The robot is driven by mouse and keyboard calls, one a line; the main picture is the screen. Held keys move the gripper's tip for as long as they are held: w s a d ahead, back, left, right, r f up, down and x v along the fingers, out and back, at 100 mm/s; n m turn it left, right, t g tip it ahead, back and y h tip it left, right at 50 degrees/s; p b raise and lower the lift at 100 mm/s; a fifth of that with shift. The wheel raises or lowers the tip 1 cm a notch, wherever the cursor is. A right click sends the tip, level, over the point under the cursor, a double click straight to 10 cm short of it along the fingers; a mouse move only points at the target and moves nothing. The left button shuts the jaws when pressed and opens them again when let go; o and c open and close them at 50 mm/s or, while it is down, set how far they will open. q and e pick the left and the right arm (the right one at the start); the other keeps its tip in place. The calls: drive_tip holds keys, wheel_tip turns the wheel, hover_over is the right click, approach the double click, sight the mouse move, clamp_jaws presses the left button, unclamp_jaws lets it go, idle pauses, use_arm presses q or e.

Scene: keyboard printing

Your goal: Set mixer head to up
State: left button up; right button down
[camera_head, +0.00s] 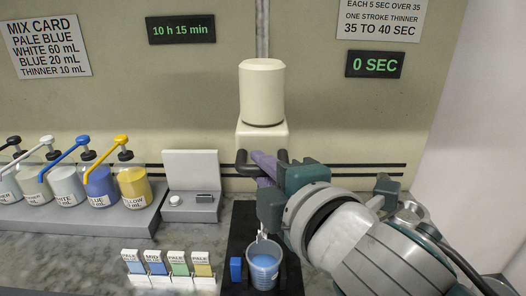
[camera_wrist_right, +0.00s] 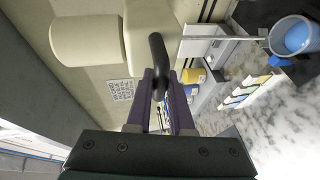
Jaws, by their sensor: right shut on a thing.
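The mixer head (camera_head: 262,95) is a cream cylinder on a cream block, standing against the back wall. A black handle bar (camera_head: 242,158) sticks out at its front; it also shows in the right wrist view (camera_wrist_right: 157,48). My right gripper (camera_head: 263,163), with purple fingers, is shut on this handle, which lies between the fingers in the wrist view. A cup of blue liquid (camera_head: 264,272) stands on the black mixer base (camera_head: 238,222) below. A metal stirrer (camera_head: 262,236) shows at the cup's rim; how deep it reaches is unclear. My left gripper is not in view.
Pump bottles (camera_head: 99,187) stand on a grey rack at the left. A small white device (camera_head: 190,168) sits left of the mixer. Several colour sample cards (camera_head: 177,263) stand at the front. A metal bowl (camera_head: 411,212) is partly behind my right arm.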

drive_tip(key=shift+r, duration=0.7)
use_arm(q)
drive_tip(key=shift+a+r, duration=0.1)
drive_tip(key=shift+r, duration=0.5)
use_arm(e)
drive_tip(key=shift+r, duration=0.1)
drive_tip(key=shift+a, duration=0.1)
drive_tip(key=c, duration=0.8)
unclamp_jaws()
drive_tip(key=shift+s, duration=0.1)
drive_tip(key=shift+s+d, duration=0.2)
drive_tip(key=shift+d, duration=0.05)
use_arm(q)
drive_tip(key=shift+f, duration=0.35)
use_arm(e)
drive_tip(key=v, duration=0.9)
